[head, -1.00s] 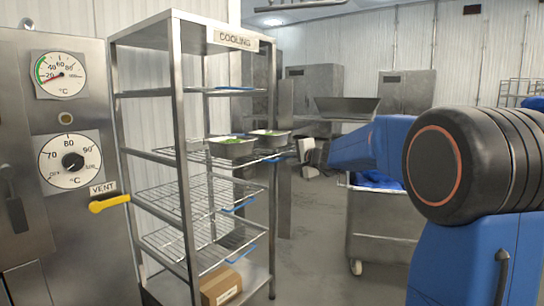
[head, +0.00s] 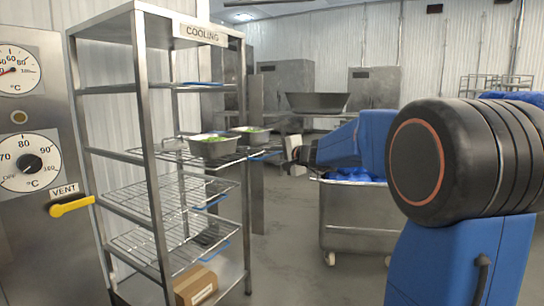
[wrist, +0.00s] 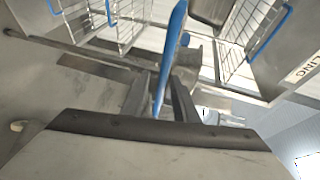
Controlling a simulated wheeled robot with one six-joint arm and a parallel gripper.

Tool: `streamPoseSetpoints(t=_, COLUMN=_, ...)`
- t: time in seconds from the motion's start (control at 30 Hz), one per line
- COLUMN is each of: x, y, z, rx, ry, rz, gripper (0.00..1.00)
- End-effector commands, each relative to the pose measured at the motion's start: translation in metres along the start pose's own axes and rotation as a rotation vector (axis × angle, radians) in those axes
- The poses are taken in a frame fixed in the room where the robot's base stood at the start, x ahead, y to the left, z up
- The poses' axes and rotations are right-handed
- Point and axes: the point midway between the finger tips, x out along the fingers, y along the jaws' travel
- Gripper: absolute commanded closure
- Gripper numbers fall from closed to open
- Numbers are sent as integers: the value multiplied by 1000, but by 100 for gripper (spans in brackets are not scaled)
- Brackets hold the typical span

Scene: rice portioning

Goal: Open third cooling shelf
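The cooling rack (head: 150,150) is a tall steel frame with several wire shelves. The shelf with two metal pans (head: 210,147) of green food juts out past the right post; its wire surface (head: 225,160) stays level. The other shelves sit within the frame. My gripper (head: 285,150) is at the outer end of this shelf. In the wrist view a blue handle bar (wrist: 172,50) runs between the two dark fingers of my gripper (wrist: 160,85). Narrow gaps seem to show beside the bar, so I cannot tell whether the fingers grip it.
A yellow vent handle (head: 71,206) and dials are on the steel cabinet (head: 30,120) at left. A cardboard box (head: 196,286) lies at the rack's bottom. A wheeled steel cart (head: 365,215) stands behind my arm. The floor (head: 285,260) between rack and cart is clear.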

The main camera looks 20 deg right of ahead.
Motion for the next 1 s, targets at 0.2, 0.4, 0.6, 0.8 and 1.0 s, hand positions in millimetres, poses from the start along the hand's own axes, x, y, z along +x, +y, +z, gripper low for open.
streamPoseSetpoints(t=0.2, x=0, y=-1, z=0, rx=0, ry=0, rz=-1, gripper=72)
streamPoseSetpoints(t=0.4, x=-7, y=-2, z=0, rx=-1, ry=1, rz=-2, gripper=72)
streamPoseSetpoints(t=0.6, x=-37, y=-2, z=-1, rx=-1, ry=3, rz=-3, gripper=72)
streamPoseSetpoints(t=0.8, x=-77, y=-2, z=-1, rx=-3, ry=3, rz=-3, gripper=72)
streamPoseSetpoints(t=1.0, x=-117, y=-1, z=-1, rx=-2, ry=4, rz=-3, gripper=72)
